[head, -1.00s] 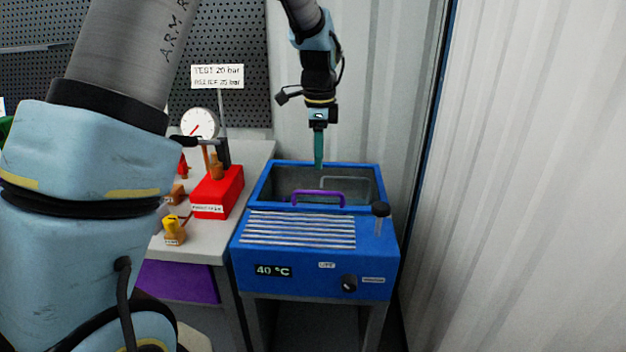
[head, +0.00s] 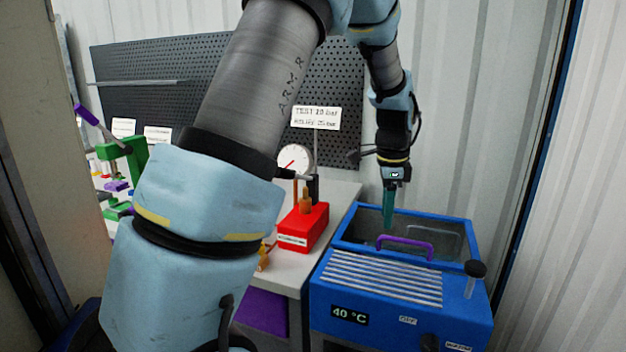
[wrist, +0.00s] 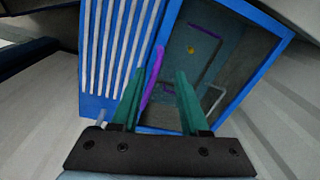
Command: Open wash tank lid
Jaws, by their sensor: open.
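The blue wash tank (head: 400,310) stands at the lower right in the head view, with a rectangular opening at its back. A purple handle (head: 405,243) arches at the front edge of the opening. My gripper (head: 388,222) points down above the opening, close to the handle. In the wrist view my gripper (wrist: 161,75) is open, its two green fingers apart and nothing gripped. The purple handle (wrist: 153,70) shows between them, nearer the left finger; I cannot tell any contact. The grey interior (wrist: 230,55) shows, but I cannot tell whether a clear lid covers it.
A slatted grille (head: 385,278) and a black-knobbed lever (head: 475,268) are on the tank's top in front. A red block (head: 303,228) and a gauge (head: 295,160) stand on the bench to the left. A corrugated wall rises close behind and to the right.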

